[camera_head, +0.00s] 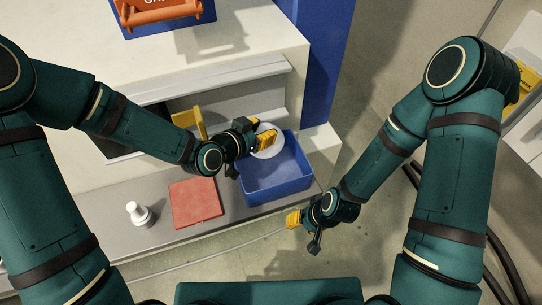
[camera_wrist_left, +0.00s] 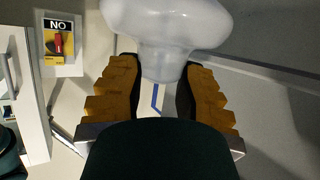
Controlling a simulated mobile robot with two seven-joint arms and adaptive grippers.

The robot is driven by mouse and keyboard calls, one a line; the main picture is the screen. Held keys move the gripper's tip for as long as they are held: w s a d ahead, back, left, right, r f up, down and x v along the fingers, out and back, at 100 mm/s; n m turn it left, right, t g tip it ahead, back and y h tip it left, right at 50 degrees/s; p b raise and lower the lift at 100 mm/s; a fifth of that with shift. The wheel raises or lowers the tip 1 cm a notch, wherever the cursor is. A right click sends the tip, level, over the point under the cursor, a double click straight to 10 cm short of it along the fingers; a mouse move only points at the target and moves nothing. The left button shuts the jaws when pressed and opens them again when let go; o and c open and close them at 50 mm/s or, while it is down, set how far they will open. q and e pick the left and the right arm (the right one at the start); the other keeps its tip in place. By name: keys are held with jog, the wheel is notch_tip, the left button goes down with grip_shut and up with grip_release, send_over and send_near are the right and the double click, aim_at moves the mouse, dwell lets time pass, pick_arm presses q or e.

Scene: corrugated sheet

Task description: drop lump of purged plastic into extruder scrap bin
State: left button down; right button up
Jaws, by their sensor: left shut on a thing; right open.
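My left gripper (camera_head: 262,140) is shut on a whitish, rounded lump of plastic (camera_head: 270,154). In the left wrist view the lump (camera_wrist_left: 165,25) is glossy, with a narrower neck pinched between the yellow-brown fingers (camera_wrist_left: 160,95). In the head view a blue open bin (camera_head: 280,188) stands at the right end of the grey bench. The lump overlaps the bin's back left part; its height above the rim cannot be told. The inside of the bin that shows looks empty. My right gripper (camera_head: 298,219) is open and empty, in front of the bin to the right.
A red square pad (camera_head: 195,203) lies on the bench left of the bin. A small white bottle-shaped thing (camera_head: 138,213) stands further left. A blue column (camera_head: 327,60) rises behind the bin. An orange-handled blue box (camera_head: 165,18) sits at the top. Open floor lies to the right.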

pick_arm(q)
jog(key=shift+s+f+b, duration=0.2)
jog(key=shift+f+b, duration=0.25)
jog(key=shift+f, duration=0.35)
jog(key=shift+w+f+b, duration=0.1)
jog(key=shift+f+b, duration=0.9)
jog(key=shift+f, duration=1.15)
jog(key=c, duration=0.7)
grip_release()
jog(key=v, duration=0.7)
jog(key=shift+s+a+r, duration=0.1)
jog(key=shift+s+a, duration=0.05)
jog(key=shift+s, duration=0.1)
